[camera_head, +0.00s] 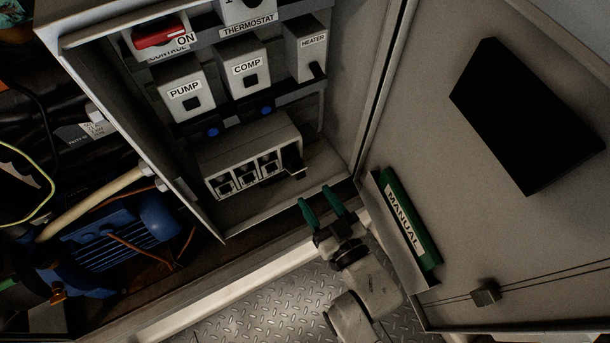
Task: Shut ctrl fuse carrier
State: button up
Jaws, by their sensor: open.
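A pale fuse block (252,150) stands low in the open cabinet, below the PUMP and COMP boxes. Its front has several positions, and the ones at the left have dark carriers seated behind white frames. At its right end a black fuse carrier (294,162) juts out from the front, swung outward. I cannot read a CTRL label on it. My gripper (321,204) has green fingertips and is open and empty. It is just outside the cabinet's lower edge, below and right of the black carrier, apart from it.
The open cabinet door stands at the right with a green MANUAL (408,217) in its pocket and a black box (525,115). A red ON switch (160,34) and HEATER box (305,50) sit above. A blue motor (117,238) lies left, outside the cabinet wall.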

aim_at(301, 176)
jog(key=x, duration=0.6)
jog(key=shift+a, duration=0.1)
jog(key=shift+r, duration=0.1)
jog(key=c, duration=0.7)
